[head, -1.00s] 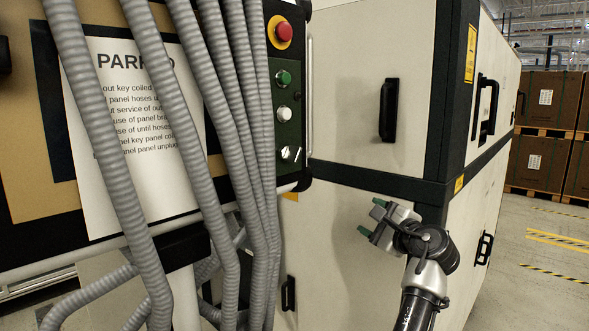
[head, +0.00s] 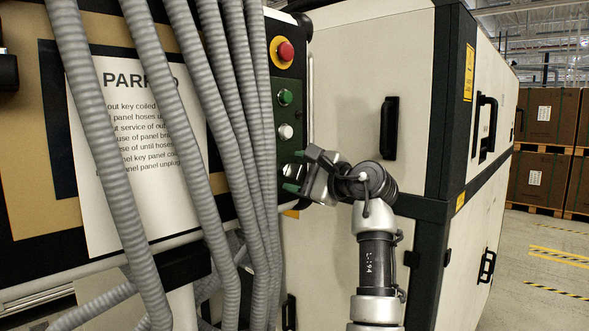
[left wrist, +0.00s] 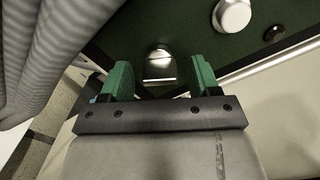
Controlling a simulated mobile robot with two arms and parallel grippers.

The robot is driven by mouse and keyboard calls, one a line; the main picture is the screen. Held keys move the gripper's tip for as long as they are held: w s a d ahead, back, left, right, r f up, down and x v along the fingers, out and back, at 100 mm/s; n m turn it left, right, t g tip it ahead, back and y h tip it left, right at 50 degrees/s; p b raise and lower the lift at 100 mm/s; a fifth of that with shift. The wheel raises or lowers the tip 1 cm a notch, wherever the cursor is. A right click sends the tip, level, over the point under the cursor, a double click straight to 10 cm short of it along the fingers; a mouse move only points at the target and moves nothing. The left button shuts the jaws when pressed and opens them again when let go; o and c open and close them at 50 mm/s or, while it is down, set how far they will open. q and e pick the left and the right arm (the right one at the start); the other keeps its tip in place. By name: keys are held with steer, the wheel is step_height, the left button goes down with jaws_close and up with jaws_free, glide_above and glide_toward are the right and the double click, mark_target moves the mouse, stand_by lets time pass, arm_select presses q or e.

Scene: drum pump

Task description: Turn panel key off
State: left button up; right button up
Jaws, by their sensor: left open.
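The panel key switch (left wrist: 160,64) is a silver round knob with a flat bar, low on the dark green control panel (head: 292,120). In the left wrist view it sits between and just beyond the two green fingertips of my left gripper (left wrist: 162,78). My right gripper is not in view.
Above the key are a white button (head: 286,132), a green button (head: 285,97) and a red stop button (head: 285,51). Grey coiled hoses (head: 240,130) hang close left of the panel, before a PARKED notice (head: 110,130). A cream cabinet (head: 360,80) stands to the right.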

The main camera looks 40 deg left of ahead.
arm_select(q)
steer(key=shift+a, duration=0.65)
steer(key=c, duration=0.9)
steer(key=shift+c, duration=0.2)
